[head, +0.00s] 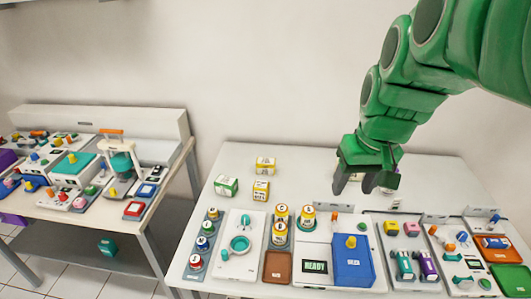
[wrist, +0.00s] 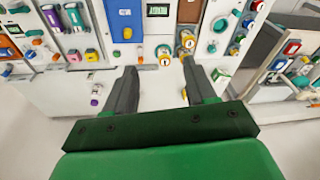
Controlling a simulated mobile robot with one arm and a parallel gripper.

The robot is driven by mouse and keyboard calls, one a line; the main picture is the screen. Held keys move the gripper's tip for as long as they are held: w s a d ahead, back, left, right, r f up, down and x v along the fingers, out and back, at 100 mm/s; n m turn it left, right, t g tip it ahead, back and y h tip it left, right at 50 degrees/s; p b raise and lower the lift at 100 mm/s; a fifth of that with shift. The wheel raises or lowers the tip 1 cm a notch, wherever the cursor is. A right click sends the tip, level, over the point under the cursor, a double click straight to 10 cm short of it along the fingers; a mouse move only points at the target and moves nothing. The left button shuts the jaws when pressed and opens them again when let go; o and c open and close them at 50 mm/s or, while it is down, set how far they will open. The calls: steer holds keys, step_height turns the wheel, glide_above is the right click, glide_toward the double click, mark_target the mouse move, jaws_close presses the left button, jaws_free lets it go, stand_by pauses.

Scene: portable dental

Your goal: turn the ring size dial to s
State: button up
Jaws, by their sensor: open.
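A white panel (head: 232,262) stands on the near table, left of its middle. It carries a teal round dial (head: 240,244) with a teal knob (head: 246,220) behind it. The teal dial also shows at the upper right of the wrist view (wrist: 220,25). It looks like the ring size dial, but no size letters are readable. My gripper (head: 356,185) is open and empty, above the back of the table, to the right of the panel and well apart from it. Its two spread fingers show in the wrist view (wrist: 160,68).
Yellow-labelled jars (head: 281,212) and a READY display (head: 315,267) stand right of the panel. A blue box (head: 352,268) and coloured-clip panels lie further right. Small boxes (head: 226,185) stand behind. A second, crowded table (head: 165,195) is at left. The back right tabletop is partly clear.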

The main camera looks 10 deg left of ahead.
steer(key=w+a+r+n+t, duration=0.1)
steer(key=w+r, duration=0.2)
steer(key=w, duration=0.3)
steer(key=w+a+r+n+t, duration=0.1)
steer(key=w+a+r, duration=0.15)
steer(key=w, duration=0.35)
steer(key=n+g+h, duration=0.5)
steer(key=n+h, duration=0.1)
steer(key=n, duration=0.5)
glide_above(245, 217)
steer(key=w+a, duration=0.1)
steer(key=a, duration=0.2)
step_height(245, 217, down, 32)
steer(key=shift+a+x, duration=0.15)
steer(key=shift+x, duration=1.75)
steer(key=shift+a+x, duration=0.15)
steer(key=shift+x, duration=1.75)
steer(key=shift+f, duration=0.15)
steer(key=shift+c, duration=0.4)
jaws_close()
